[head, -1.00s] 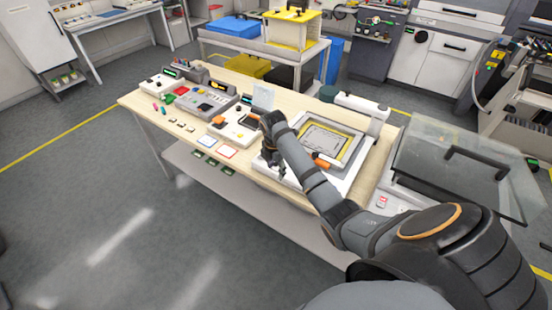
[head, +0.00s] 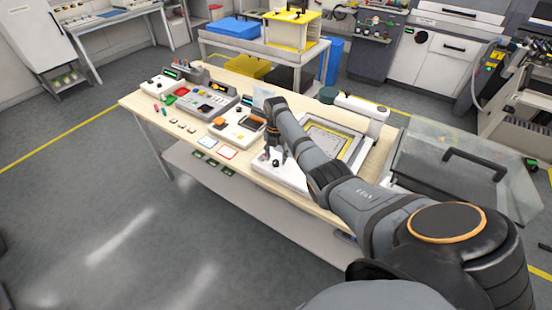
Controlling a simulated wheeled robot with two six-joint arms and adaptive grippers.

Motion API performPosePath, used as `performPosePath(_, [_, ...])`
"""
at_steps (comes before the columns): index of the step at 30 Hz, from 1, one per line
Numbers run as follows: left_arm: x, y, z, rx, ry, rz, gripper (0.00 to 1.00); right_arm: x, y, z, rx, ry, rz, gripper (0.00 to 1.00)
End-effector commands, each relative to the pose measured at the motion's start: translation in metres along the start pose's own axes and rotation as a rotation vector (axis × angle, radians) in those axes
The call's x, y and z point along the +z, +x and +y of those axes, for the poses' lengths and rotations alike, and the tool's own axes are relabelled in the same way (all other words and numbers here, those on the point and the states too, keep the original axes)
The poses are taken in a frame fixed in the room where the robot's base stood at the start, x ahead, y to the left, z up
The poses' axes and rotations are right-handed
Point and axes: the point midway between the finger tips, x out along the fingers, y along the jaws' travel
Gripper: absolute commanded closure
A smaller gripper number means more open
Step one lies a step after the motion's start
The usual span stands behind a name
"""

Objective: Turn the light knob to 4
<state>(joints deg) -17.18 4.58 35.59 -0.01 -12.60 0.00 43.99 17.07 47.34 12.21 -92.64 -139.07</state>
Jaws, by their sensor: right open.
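My right gripper (head: 275,154) points down over the front left corner of a white framed device (head: 290,176) on the wooden bench. Its fingers are open. A small dark round knob (head: 276,163) shows at the fingertips on that white corner. I cannot tell whether the fingers touch it, and its marks and setting are too small to read. My right forearm covers part of the device and its yellow-edged frame (head: 328,141). My left gripper is not in view.
Left of the gripper stand a white device with an orange part (head: 236,127) and a grey control box (head: 208,100). Small parts and cards lie along the front edge of the wooden bench (head: 150,113). A glass-lidded machine (head: 460,165) stands at the right.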

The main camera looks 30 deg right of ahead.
Motion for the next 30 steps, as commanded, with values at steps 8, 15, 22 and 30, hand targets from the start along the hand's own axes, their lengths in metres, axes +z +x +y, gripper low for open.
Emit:
performPosePath(8, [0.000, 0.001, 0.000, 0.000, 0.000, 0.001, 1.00, 0.000, 0.019, 0.000, 0.001, 0.001, -0.001, 0.52])
performPosePath(15, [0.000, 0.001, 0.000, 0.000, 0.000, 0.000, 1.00, 0.000, 0.019, 0.000, 0.001, 0.001, -0.001, 0.60])
performPosePath(22, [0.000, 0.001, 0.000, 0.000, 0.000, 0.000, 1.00, 0.000, 0.018, 0.000, 0.001, 0.001, -0.001, 0.91])
performPosePath(30, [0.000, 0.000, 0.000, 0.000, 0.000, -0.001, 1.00, 0.000, 0.018, 0.000, 0.001, 0.007, -0.001, 1.00])
